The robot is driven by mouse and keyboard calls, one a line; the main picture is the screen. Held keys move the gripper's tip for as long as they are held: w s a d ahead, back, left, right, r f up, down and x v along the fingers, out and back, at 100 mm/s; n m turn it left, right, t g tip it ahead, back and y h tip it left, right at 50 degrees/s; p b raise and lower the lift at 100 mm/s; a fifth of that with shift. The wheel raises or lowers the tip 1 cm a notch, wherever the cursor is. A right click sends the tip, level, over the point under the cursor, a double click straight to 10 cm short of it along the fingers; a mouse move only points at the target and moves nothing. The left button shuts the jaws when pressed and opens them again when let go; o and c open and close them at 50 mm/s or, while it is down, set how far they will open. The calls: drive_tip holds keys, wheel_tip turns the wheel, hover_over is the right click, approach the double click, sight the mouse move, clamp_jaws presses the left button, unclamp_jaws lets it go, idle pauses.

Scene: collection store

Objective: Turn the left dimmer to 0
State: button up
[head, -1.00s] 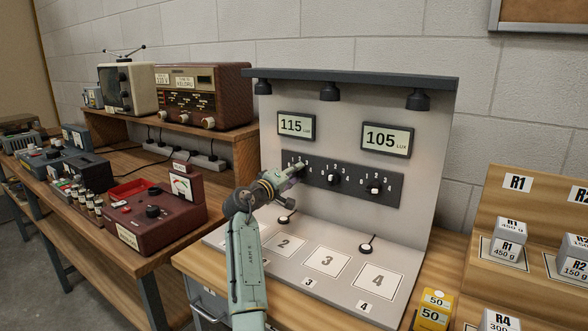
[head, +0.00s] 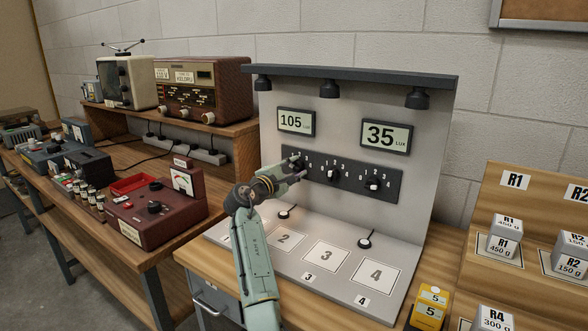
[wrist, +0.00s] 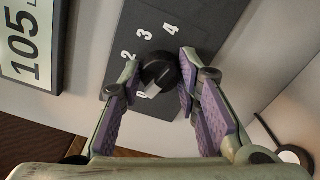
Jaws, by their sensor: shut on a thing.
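The left dimmer is a round black knob (wrist: 160,70) with a white pointer. In the wrist view it sits between the two fingers of my gripper (wrist: 158,66), which is shut on it. Its pointer faces the low-number end of the scale, beside a partly hidden digit; 2, 3 and 4 show clear. In the head view my gripper (head: 297,170) reaches the left end of the black dimmer panel (head: 350,184) and partly covers this knob. The left display (head: 296,122) reads 105 lux. The right display (head: 386,136) reads 35 lux.
The middle dimmer (head: 332,175) and right dimmer (head: 373,183) are on the same panel, close to my gripper's right. Lamps (head: 329,90) hang above. Numbered pads (head: 327,265) lie below on the base. A red meter box (head: 160,215) stands on the left bench.

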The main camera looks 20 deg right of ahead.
drive_tip(key=shift+n, duration=0.8)
drive_tip(key=o, duration=1.2)
drive_tip(key=v, duration=1.2)
